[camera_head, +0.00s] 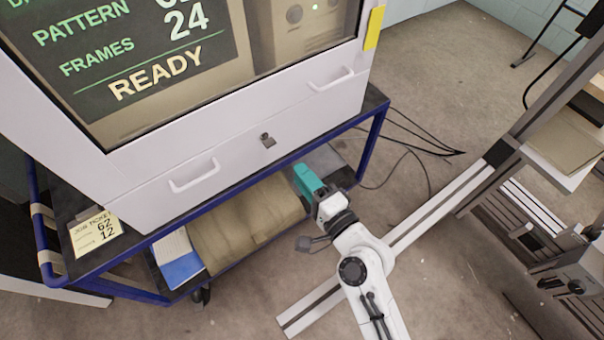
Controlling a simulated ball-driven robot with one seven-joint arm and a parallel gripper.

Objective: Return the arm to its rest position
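My arm (362,268) reaches up from the bottom of the head view, white with dark joints.
A blue-framed cart (372,140) carries the white cabinet (250,125) with two handles, a lock and a screen reading READY (155,75). A job ticket (96,231) is at the left. Brown cloth (245,222) lies on the lower shelf. A metal frame (465,190) stands right; cables cross the floor.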

